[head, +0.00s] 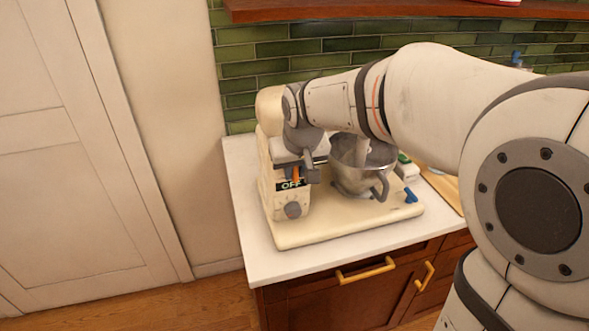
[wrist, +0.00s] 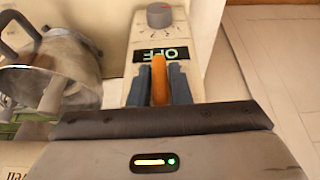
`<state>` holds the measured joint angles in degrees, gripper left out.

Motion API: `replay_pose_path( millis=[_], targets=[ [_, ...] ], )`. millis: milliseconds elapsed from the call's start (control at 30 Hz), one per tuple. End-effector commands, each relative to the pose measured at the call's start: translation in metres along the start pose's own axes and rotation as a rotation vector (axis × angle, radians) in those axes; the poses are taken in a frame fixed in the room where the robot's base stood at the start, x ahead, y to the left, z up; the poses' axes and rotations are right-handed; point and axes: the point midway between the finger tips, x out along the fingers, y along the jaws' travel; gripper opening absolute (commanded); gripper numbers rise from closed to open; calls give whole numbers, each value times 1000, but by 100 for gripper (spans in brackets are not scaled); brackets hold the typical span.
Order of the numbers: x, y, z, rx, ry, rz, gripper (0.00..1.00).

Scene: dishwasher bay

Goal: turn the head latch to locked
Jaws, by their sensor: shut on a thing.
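The cream stand mixer (head: 340,226) stands on the counter, partly hidden by my arm. Its orange latch lever (wrist: 158,78) sits between my two dark fingers in the wrist view, and a little orange shows in the head view (head: 296,173). My gripper (wrist: 158,72) is shut on this lever, and in the head view my gripper (head: 309,166) is at the mixer's column. A dark label reading OFF (head: 290,185) is just below the lever, with a grey dial (head: 292,210) under it. The lever's pivot is hidden.
The steel bowl (head: 353,182) with its handle sits on the mixer base, right of my gripper. A small blue part (head: 411,196) is at the base's right end. The white counter (head: 237,168) is bare at left. A wooden board (head: 442,187) lies right.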

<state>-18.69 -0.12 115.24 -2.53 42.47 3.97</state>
Motion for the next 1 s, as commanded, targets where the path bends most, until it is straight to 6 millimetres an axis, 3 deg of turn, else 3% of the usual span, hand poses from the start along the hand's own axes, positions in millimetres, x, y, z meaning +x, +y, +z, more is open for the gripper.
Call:
replay_pose_path(
  millis=[367,1000],
  targets=[
    [4,-3,1,-81,3,180,0],
    [8,-6,2,-307,4,738,0]
  ],
)
